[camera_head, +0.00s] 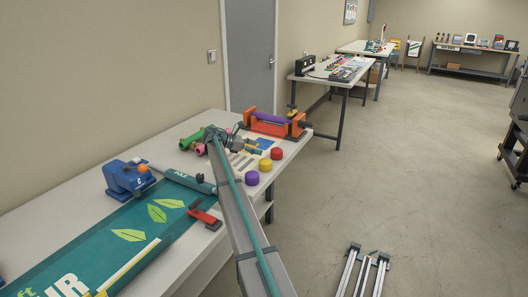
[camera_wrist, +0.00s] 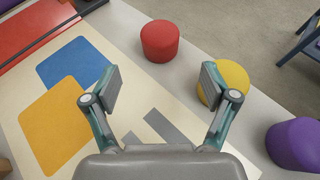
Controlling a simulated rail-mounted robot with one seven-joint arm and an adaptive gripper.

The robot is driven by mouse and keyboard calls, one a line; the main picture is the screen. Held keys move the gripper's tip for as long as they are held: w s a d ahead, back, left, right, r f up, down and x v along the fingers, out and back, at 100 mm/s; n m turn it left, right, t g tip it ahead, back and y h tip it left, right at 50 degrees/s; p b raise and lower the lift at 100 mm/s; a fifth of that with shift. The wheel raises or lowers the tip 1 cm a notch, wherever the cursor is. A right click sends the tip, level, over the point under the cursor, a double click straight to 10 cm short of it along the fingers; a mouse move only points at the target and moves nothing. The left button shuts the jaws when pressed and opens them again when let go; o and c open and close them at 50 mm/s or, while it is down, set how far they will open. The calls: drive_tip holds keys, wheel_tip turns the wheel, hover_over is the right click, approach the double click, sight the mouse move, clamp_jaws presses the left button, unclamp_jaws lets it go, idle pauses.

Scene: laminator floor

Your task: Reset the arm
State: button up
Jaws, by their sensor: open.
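My gripper (camera_wrist: 153,88) is open and empty in the wrist view, its two fingers apart above a cream sheet (camera_wrist: 20,125) printed with a blue square, an orange square and grey bars. In the head view my arm reaches from the lower middle over the near white table (camera_head: 175,140), and my gripper (camera_head: 258,148) is above the table's far part, small and partly hidden by the wrist. A yellow cylinder (camera_wrist: 232,82) shows beside and partly behind the right finger. A red cylinder (camera_wrist: 160,41) stands beyond the fingertips, and a purple one (camera_wrist: 296,144) stands at the right.
An orange roller machine (camera_head: 276,122) stands just beyond my gripper. A blue tool (camera_head: 127,177), a green banner (camera_head: 115,235) and a red-and-black clamp (camera_head: 204,214) are on the near table. Metal rails (camera_head: 362,271) lie at lower right. The floor (camera_head: 430,170) is mostly clear.

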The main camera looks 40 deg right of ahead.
drive_tip(key=shift+w+a+r, duration=0.15)
drive_tip(key=shift+a+r, duration=0.05)
drive_tip(key=shift+a, duration=0.25)
